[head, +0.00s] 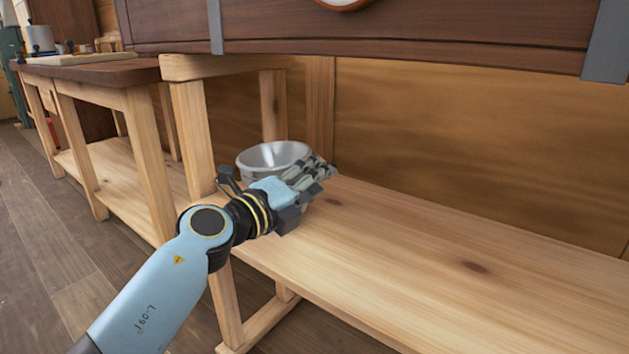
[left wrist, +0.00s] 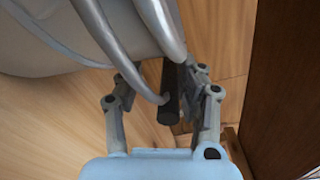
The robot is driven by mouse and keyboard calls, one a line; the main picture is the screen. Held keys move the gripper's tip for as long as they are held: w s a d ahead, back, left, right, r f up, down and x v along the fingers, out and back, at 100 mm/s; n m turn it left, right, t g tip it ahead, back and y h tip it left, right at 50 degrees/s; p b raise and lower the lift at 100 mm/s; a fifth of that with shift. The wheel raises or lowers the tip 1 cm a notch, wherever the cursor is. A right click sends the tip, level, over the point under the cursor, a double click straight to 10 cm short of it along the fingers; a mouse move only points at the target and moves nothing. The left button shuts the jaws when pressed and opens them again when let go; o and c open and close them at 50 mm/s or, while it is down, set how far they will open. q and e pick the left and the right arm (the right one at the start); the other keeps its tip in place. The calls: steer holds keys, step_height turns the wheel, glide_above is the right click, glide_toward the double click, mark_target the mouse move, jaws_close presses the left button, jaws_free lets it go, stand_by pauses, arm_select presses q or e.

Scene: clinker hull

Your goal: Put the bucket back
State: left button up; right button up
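The bucket (head: 272,156) is pale grey metal. In the head view it stands on the wooden bench, partly hidden behind my left gripper (head: 315,178). In the left wrist view the bucket's pale side (left wrist: 45,50) fills the upper left. Its curved metal handle bars run down to a dark cylindrical grip (left wrist: 169,95). My left gripper (left wrist: 162,85) has a finger on each side of this grip. A gap shows between the left finger and the grip, so the gripper looks open around it. My right gripper is in neither view.
The low wooden bench (head: 440,250) is clear to the right of the bucket. A dark wooden hull (head: 400,30) with grey metal straps hangs over it. A wooden post (head: 193,135) stands left of the bucket. A workbench (head: 90,70) with small items is at far left.

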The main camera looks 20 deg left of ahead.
arm_select(q)
steer(key=shift+s+a+r, duration=0.1)
steer(key=shift+s, duration=0.15)
steer(key=p+v, duration=0.2)
steer(key=v, duration=0.9)
steer(key=shift+s+a, duration=0.1)
steer(key=shift+s, duration=0.15)
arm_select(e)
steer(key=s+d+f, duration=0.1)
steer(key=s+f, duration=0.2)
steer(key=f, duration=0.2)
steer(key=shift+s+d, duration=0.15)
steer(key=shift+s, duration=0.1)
